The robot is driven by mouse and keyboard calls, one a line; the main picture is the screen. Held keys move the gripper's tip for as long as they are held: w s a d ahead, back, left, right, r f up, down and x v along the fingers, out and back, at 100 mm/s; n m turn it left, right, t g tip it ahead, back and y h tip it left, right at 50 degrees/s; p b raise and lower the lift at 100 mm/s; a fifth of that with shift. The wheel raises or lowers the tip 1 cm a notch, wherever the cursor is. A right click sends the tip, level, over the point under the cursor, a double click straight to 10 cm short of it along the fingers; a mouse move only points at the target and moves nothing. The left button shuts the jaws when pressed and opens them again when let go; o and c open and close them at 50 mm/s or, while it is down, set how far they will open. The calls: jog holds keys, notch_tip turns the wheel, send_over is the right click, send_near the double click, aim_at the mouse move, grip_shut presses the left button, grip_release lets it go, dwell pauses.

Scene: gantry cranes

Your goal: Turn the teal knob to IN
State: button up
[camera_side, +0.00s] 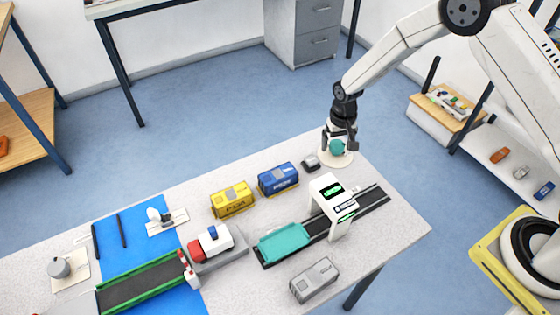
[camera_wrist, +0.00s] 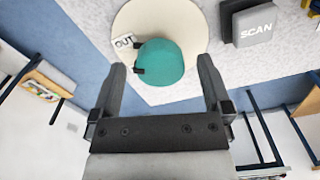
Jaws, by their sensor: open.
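The teal knob (camera_wrist: 164,64) sits on a round cream base plate (camera_wrist: 205,30) at the table's far corner. It also shows in the side view (camera_side: 336,147), partly covered by my gripper. A dark pointer on the knob's left side lies just below a label reading OUT (camera_wrist: 123,42). No IN label is visible in the wrist view. My gripper (camera_wrist: 162,80) is open, with one finger on each side of the knob. The fingers look apart from the knob; I cannot tell how far down they reach.
A dark SCAN block (camera_wrist: 254,28) stands beside the base plate and shows in the side view (camera_side: 311,162). Blue (camera_side: 278,179) and yellow (camera_side: 232,199) containers stand nearby. A white gantry (camera_side: 328,205) spans a dark track with a teal tray (camera_side: 284,243). The table edge is close to the knob.

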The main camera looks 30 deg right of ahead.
jog(key=c, duration=1.3)
jog(key=shift+n, duration=0.5)
jog(key=n, duration=1)
jog(key=shift+n, duration=0.4)
jog(key=n, duration=1.2)
